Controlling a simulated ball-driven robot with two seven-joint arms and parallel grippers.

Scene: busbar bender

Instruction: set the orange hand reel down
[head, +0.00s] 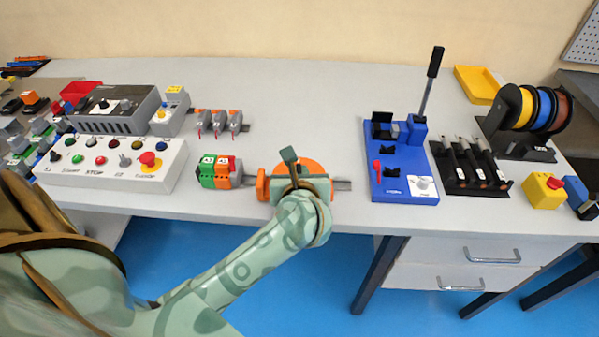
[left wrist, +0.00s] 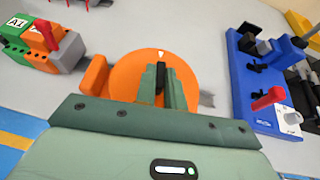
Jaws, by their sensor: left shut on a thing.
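The orange hand reel (head: 318,167) is at the front middle of the workbench, between the green and orange terminal blocks and the blue bender. In the left wrist view the reel (left wrist: 125,76) shows as an orange disc with a small white mark and an orange block at its left side. My left gripper (head: 289,158) is over the reel, its fingers shut on a dark upright part at the disc's middle; it also shows in the left wrist view (left wrist: 161,86). My arm hides part of the reel, and I cannot tell whether its underside touches the bench. My right gripper is not in view.
Terminal blocks (head: 215,172) stand close at the left. The blue bender (head: 407,185) with its upright lever is at the right, beside a black tool rack (head: 468,182). A white control panel (head: 110,165) is further left. The bench (head: 300,110) is clear behind the reel.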

